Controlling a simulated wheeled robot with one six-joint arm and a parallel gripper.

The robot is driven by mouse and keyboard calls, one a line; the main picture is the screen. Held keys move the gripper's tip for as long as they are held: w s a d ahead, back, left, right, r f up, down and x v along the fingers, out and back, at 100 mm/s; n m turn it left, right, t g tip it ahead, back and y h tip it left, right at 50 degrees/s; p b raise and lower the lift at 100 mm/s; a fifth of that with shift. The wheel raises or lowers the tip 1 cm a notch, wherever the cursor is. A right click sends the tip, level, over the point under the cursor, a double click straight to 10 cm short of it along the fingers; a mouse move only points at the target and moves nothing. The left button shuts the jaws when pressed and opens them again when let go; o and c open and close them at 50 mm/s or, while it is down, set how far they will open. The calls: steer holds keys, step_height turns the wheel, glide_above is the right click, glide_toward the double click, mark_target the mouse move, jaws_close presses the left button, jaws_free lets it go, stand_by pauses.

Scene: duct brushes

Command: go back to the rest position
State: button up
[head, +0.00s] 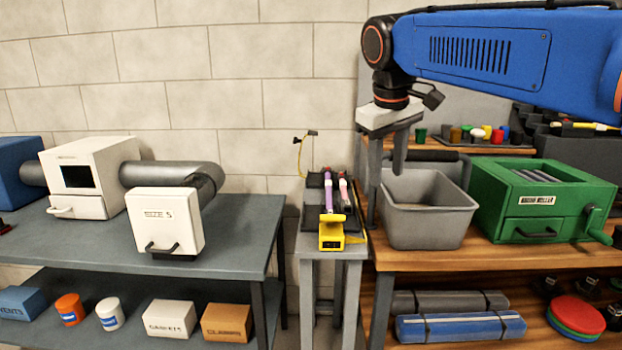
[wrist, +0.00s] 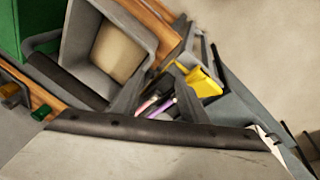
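My gripper (head: 387,180) hangs from the blue arm at the upper right in the head view, its fingers pointing down just left of the grey bin (head: 428,222). In the wrist view my gripper (wrist: 158,78) shows two dark fingers spread apart with nothing held between them. Beyond them lie a purple-handled brush (head: 328,192) and a pink-handled brush (head: 344,190), resting in a dark rack on a narrow stand. A yellow device (head: 331,234) sits at the rack's front and also shows in the wrist view (wrist: 204,82).
A green box with a crank (head: 540,205) stands right of the bin on the wooden bench. On the left bench (head: 90,240) are a white duct unit (head: 90,170) and a box marked SIZE 5 (head: 165,222). Wall space above the left bench is clear.

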steer(key=s+d+f+m, duration=0.2)
steer(key=s+d+f, duration=0.2)
steer(key=s+f, duration=0.4)
steer(key=s+d+f+m+t, duration=0.1)
steer(key=s+d+f, duration=0.3)
steer(key=s+f, duration=0.4)
steer(key=s+d+f+m+y, duration=0.1)
steer(key=s+d+f+m, duration=0.1)
steer(key=s+d+f, duration=0.3)
steer(key=s+f, duration=0.4)
steer(key=f, duration=0.2)
steer(key=shift+f+m+t, duration=0.15)
steer(key=shift+m+t, duration=0.15)
steer(key=shift+m, duration=0.1)
